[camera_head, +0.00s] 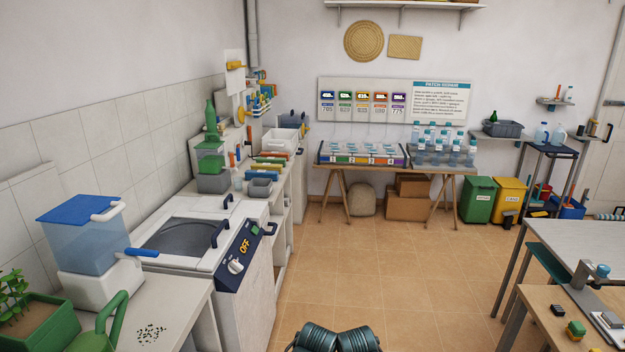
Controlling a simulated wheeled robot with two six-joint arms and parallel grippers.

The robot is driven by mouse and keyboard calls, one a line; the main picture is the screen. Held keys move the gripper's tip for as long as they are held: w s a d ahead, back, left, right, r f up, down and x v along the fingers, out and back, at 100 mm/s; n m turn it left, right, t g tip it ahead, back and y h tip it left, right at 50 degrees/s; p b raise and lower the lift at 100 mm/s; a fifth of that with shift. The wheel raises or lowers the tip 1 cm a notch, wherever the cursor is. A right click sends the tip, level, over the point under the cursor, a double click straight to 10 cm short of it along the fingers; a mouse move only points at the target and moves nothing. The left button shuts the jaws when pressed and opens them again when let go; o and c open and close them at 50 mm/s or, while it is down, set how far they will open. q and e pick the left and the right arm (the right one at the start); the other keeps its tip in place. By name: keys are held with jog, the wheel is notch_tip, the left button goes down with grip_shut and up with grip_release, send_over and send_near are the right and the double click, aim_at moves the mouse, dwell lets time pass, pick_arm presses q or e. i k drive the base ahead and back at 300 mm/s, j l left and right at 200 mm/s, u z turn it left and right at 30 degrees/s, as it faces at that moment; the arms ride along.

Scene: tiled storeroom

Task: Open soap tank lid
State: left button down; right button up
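The likely soap tank (88,248) is a see-through blue box on a white base, on the counter at the left. Its flat blue lid (75,208) lies level on top and looks closed, with a white handle (107,210) at its right edge. A blue lever (140,253) sticks out to the right low on the tank. Neither gripper shows. Two dark ribbed cylinders at the bottom middle seem to be parts of my own arms, with no fingers visible.
A green planter (35,325) and a green watering can (100,325) stand in front of the tank. Dark specks lie on the counter. A white machine (205,235) with an OFF panel stands to its right. The tiled floor (390,260) is clear in the middle; a table (580,240) stands right.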

aim_at(208, 143)
jog(key=i, duration=3.5)
jog(key=i+u, duration=0.3)
jog(key=u, duration=0.2)
